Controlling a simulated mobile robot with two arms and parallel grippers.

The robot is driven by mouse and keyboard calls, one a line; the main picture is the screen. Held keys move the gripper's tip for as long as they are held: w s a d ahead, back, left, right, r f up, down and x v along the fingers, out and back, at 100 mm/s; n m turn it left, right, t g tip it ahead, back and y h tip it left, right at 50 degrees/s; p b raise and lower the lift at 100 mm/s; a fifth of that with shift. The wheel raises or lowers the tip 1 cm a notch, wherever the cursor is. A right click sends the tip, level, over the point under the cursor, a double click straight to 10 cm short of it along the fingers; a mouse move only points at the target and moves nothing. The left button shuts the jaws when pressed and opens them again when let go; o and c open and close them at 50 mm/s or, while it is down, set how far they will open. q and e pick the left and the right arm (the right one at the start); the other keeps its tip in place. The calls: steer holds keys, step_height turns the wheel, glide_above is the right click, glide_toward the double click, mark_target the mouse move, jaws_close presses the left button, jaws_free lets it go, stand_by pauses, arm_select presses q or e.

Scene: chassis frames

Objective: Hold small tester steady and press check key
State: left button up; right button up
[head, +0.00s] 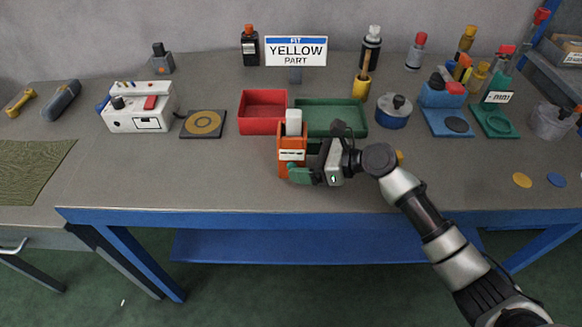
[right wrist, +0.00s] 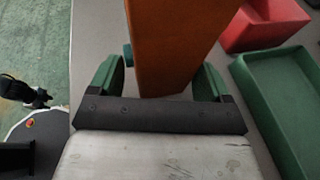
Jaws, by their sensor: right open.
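An orange box-shaped unit (head: 287,165), which I take to be the small tester, stands near the table's front edge. It has a pale block (head: 293,122) on top and a white label on its front. My right gripper (head: 308,163) is beside it, reaching in from the right. In the right wrist view, the open green fingers (right wrist: 160,78) stand on either side of the orange body (right wrist: 172,38), with a visible gap at the right finger. A small green knob (right wrist: 127,49) shows at its left side. I cannot tell which part is the check key. My left gripper is not in view.
A red tray (head: 263,119) and a green tray (head: 355,131) lie close behind the orange unit. A white device (head: 137,124) with a red button stands left. A sign (head: 296,51) reads "FIT YELLOW PART".

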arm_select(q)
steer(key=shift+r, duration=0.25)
arm_select(e)
steer(key=shift+x, duration=0.9)
steer(key=shift+c, duration=0.4)
steer(key=c, duration=0.3)
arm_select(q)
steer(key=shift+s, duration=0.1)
arm_select(e)
steer(key=shift+c, duration=0.3)
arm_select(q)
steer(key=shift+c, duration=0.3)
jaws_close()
arm_select(e)
steer(key=shift+c, duration=0.7)
